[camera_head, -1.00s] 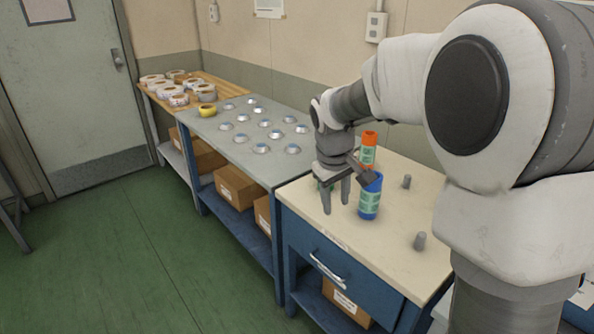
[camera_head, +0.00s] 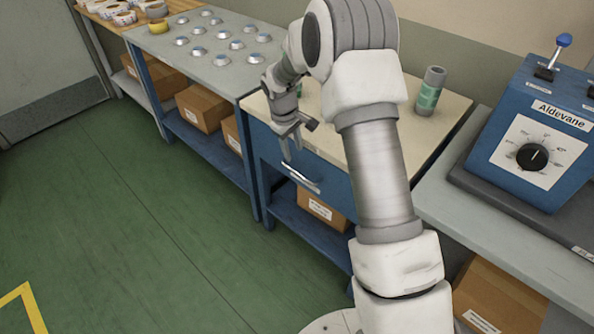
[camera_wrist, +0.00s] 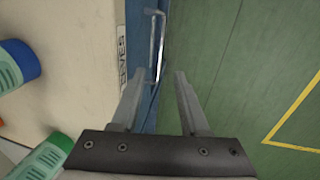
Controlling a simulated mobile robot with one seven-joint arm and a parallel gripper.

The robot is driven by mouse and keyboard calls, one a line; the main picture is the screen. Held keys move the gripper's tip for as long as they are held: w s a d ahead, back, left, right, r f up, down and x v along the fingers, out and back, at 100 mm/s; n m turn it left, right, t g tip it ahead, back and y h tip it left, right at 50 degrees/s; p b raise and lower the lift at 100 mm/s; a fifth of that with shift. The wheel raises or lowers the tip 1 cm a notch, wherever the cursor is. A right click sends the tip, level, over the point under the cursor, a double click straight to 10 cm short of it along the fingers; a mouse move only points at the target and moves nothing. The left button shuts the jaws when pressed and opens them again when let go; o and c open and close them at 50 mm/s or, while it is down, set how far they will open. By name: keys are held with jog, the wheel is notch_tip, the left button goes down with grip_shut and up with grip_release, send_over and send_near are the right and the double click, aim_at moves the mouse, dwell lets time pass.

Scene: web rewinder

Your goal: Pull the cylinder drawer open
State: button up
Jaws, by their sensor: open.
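The drawer (camera_head: 331,184) is a blue front under the cream top of a bench, and it looks closed. Its silver bar handle (camera_head: 300,178) is in view just below my gripper (camera_head: 292,152). In the wrist view the handle (camera_wrist: 154,42) runs along the blue drawer front (camera_wrist: 134,60), beside a label reading "EVES" in part. My gripper (camera_wrist: 158,77) is open there, its fingers on either side of the handle's near end in the picture. I cannot tell how deep the handle sits between them. My arm hides part of the bench.
A green and grey cylinder (camera_head: 430,91) stands on the bench top. In the wrist view a blue and green cylinder (camera_wrist: 18,64) and another green one (camera_wrist: 42,155) are near the gripper. Boxes (camera_head: 322,209) sit on the shelf below. A blue control box (camera_head: 535,140) stands right. Green floor lies open in front.

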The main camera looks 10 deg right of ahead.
aim_at(298, 173)
jog(key=f, duration=0.3)
jog(key=d+f+b, duration=0.1)
jog(key=f, duration=0.2)
jog(key=w+f, duration=0.1)
jog(key=f, duration=0.2)
jog(key=shift+d+f+b, duration=0.25)
jog(key=shift+f+b, duration=0.05)
jog(key=shift+f, duration=0.05)
jog(key=shift+c, duration=0.2)
grip_shut()
dwell(0.7)
